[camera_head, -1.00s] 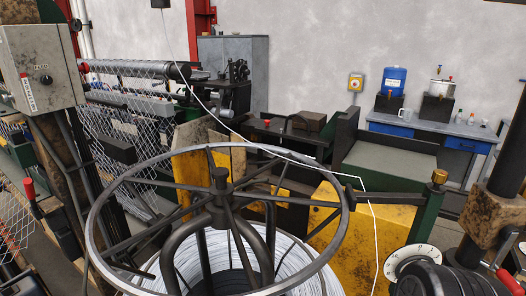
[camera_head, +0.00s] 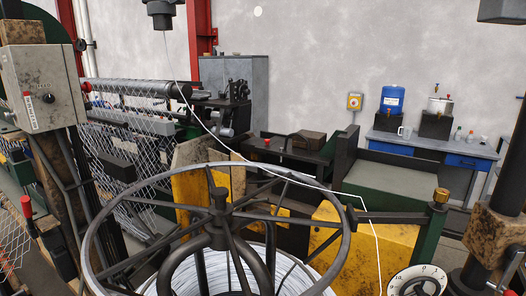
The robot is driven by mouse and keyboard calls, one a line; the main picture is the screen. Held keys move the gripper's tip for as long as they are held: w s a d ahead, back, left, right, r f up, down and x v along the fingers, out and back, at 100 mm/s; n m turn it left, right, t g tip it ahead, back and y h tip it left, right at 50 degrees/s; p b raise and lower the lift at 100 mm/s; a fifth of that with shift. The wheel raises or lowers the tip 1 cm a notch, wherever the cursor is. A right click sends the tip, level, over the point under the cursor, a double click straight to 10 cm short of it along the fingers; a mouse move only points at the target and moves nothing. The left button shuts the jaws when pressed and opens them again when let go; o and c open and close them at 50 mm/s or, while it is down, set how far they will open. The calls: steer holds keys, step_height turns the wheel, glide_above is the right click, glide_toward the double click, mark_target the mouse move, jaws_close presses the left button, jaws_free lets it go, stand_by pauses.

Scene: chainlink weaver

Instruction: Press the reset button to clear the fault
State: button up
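No label that I can read marks a reset button. A grey, stained control box (camera_head: 42,86) at the left carries a small dark round button or knob (camera_head: 48,98) and a red-and-white label. A yellow box with a red button (camera_head: 354,101) is on the back wall, right of centre. A small red knob or button (camera_head: 267,142) shows on the dark machine bench in the middle. I cannot tell which is the reset button. My gripper is not in view.
A large spoked wheel (camera_head: 217,166) over a wire coil fills the foreground. A white wire runs across above it. Chain-link mesh (camera_head: 125,185) hangs at the left. A blue drum (camera_head: 392,97) stands at the back right. A white dial (camera_head: 418,281) is at lower right.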

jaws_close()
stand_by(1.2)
